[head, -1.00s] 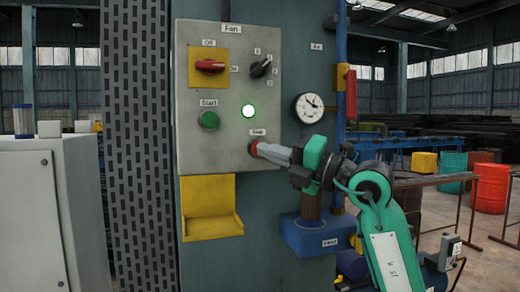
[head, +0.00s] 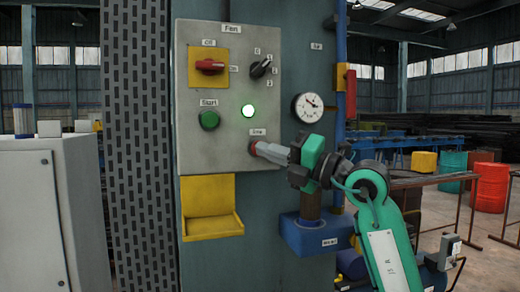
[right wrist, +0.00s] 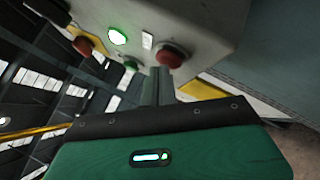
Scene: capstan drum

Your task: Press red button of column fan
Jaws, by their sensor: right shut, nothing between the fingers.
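The grey fan control panel (head: 220,160) is fixed on the blue-green column. Its red button (head: 253,149) sits at the lower right, under a small label, partly hidden by my gripper. The red button also shows in the right wrist view (right wrist: 172,55). My right gripper (head: 262,150) is shut and empty, with its fingertips at the red button. In the right wrist view the fingertips (right wrist: 160,75) overlap the button's lower edge; whether they touch it I cannot tell. The green lamp (head: 248,111) is lit above. My left gripper is not in view.
The panel also bears a green start button (head: 209,120), a red rotary switch (head: 210,66) and a black selector knob (head: 261,67). A yellow bracket (head: 210,205) is below it. A gauge (head: 307,107) and a blue box (head: 312,236) are to the right.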

